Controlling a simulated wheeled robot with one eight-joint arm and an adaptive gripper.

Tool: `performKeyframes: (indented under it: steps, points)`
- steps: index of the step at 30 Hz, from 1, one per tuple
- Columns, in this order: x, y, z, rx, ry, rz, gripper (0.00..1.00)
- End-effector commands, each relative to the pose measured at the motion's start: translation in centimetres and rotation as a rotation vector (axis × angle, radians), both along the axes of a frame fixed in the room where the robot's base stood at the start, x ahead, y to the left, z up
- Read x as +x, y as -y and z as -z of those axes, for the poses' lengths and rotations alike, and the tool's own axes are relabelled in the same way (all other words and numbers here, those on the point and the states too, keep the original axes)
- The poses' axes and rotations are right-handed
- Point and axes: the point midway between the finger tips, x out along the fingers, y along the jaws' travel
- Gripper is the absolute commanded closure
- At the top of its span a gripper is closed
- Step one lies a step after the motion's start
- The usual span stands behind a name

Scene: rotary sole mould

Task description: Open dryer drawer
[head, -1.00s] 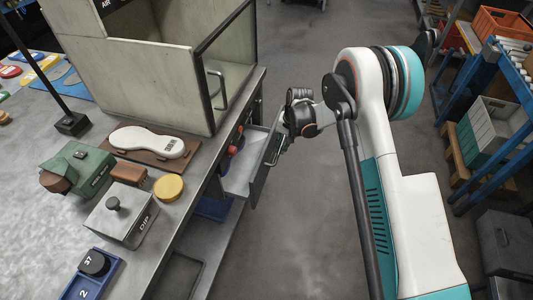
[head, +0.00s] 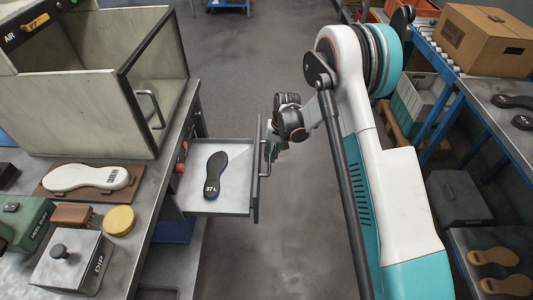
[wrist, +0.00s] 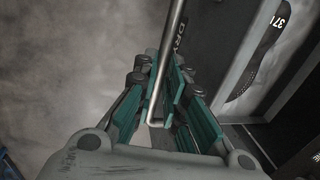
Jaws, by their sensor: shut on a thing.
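The dryer drawer (head: 228,146) is pulled well out from under the bench in the head view. A dark sole marked 37 L (head: 215,176) lies inside it, and part of this sole (wrist: 262,50) shows in the wrist view. My gripper (head: 272,150) is at the drawer's front on its right side. In the wrist view my gripper (wrist: 158,110) has its teal fingers on both sides of the drawer's metal bar handle (wrist: 168,62), shut on it. The drawer front (wrist: 205,50) with lettering stands just right of the handle.
The bench (head: 150,215) on the left carries a white sole form (head: 85,178), a DIP box (head: 72,262), a yellow disc (head: 119,220) and a glass-sided booth (head: 90,110). Shelving with a cardboard box (head: 490,38) stands right. Floor right of the drawer is clear.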

Motion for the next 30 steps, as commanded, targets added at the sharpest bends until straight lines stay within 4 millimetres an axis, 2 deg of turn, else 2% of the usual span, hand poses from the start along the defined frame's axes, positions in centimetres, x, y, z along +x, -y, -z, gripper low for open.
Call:
performKeyframes:
  steps: [8,9,11,23,26,30]
  points:
    - [0.1,0.0,0.0,0.000,0.001,0.000,1.00]
    - [0.1,0.0,0.0,0.000,0.001,0.000,0.82]
    - [0.0,0.0,0.0,0.000,0.001,0.000,0.69]
    - [0.0,0.1,-0.3,0.000,0.001,0.000,0.69]
    - [0.0,0.3,-1.3,0.000,0.001,0.000,0.69]
    - [0.0,0.8,-3.7,0.000,0.001,0.001,0.69]
